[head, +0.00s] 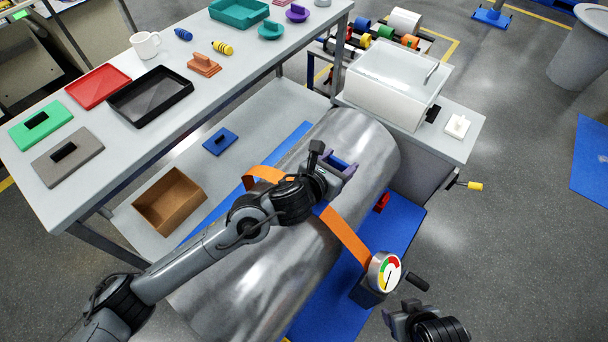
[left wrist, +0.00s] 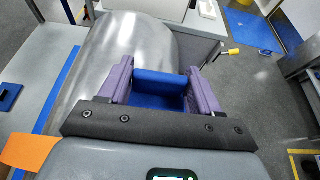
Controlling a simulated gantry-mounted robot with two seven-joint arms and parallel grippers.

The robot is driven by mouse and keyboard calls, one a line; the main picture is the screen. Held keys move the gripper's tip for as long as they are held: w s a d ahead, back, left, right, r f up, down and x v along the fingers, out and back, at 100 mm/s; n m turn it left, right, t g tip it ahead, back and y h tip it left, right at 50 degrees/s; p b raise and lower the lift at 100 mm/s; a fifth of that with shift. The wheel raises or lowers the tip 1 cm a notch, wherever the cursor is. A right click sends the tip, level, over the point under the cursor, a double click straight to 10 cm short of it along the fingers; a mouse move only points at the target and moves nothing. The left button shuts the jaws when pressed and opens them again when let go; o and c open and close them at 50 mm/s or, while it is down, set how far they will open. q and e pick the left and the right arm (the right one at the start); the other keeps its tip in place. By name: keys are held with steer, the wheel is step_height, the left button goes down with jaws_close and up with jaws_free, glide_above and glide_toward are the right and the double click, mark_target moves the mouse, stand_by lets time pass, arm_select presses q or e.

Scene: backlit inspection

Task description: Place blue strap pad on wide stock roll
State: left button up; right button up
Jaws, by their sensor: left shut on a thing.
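The wide stock roll (head: 255,265) is a big shiny metal cylinder lying across the middle of the head view; it also fills the upper left of the left wrist view (left wrist: 120,55). An orange strap (head: 347,238) runs over it to a round gauge (head: 385,272). My left gripper (head: 344,166) is over the roll, near the strap. Its purple fingers are shut on the blue strap pad (left wrist: 160,82), partly hidden in the head view (head: 338,162). I cannot tell whether the pad touches the roll. My right gripper (head: 408,314) is low, right of the roll, its fingers unclear.
A blue plate with a dark grip (head: 220,141) and an open brown box (head: 170,201) rest on the low shelf left of the roll. A grey table (head: 110,185) with trays and small parts stands behind. A white lidded box (head: 395,85) stands beyond the roll.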

arm_select(q)
steer(key=w+a+f, duration=0.1)
steer(key=a, duration=0.1)
steer(key=w+a+f+b, duration=0.1)
steer(key=a+f, duration=0.1)
steer(key=a, duration=0.1)
steer(key=a+f, duration=0.1)
steer(key=a, duration=0.1)
steer(key=shift+w+a+f, duration=0.15)
steer(key=shift+w+f, duration=0.25)
steer(key=shift+f+b, duration=0.9)
steer(key=shift+f, duration=1.05)
steer(key=shift+f, duration=0.1)
steer(key=o, duration=1.1)
steer(key=shift+s+a+r, duration=0.1)
steer(key=shift+s+r, duration=0.05)
steer(key=shift+r, duration=0.1)
steer(key=p+v, duration=0.3)
steer(key=v, duration=0.8)
steer(key=shift+s+a+r, duration=0.1)
steer(key=shift+s, duration=0.2)
